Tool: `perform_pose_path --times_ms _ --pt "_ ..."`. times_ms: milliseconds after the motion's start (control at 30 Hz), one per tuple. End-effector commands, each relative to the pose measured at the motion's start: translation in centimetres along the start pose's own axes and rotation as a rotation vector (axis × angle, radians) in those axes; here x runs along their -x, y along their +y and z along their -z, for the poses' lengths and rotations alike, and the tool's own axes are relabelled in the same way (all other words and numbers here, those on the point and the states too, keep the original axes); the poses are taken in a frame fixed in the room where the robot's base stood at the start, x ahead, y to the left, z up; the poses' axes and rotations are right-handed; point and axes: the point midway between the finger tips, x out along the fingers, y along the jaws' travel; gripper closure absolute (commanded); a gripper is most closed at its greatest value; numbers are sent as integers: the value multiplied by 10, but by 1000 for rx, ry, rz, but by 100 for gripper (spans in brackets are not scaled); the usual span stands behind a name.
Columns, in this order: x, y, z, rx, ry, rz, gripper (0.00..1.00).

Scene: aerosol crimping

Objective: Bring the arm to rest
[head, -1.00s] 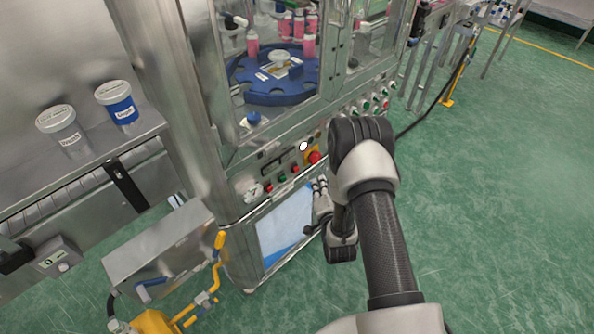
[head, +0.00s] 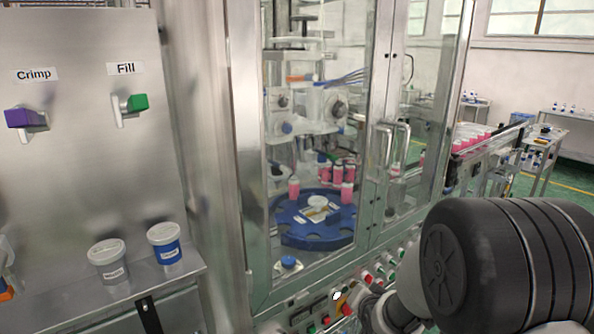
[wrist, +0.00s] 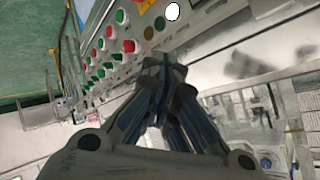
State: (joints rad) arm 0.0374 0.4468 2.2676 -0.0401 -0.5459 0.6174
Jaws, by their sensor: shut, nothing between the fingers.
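My gripper (wrist: 163,72) shows in the wrist view with its dark fingers together and nothing between them. It is in front of the machine's control panel, whose red and green buttons (wrist: 104,44) line up to the left of the fingertips. I cannot tell the gap between fingers and panel. In the head view my arm fills the lower right with a large black joint close to the camera. The gripper cannot be made out there.
The glass-doored machine (head: 250,200) stands close ahead, with a blue turntable (head: 318,240) and pink cans inside. Two lidded tubs, one white (head: 110,272) and one blue-labelled (head: 170,256), stand on a steel shelf at left. Purple (head: 24,118) and green (head: 137,103) handles are above.

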Motion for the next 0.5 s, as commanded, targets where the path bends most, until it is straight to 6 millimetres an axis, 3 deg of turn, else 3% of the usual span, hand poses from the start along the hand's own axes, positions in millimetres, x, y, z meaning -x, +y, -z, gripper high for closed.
perform_pose_path --times_ms 100,267,500 --pt "52 -12 15 91 -58 -40 100" --pt "123 -14 15 213 -158 -93 100" --pt "239 -1 -11 389 -324 -145 100"
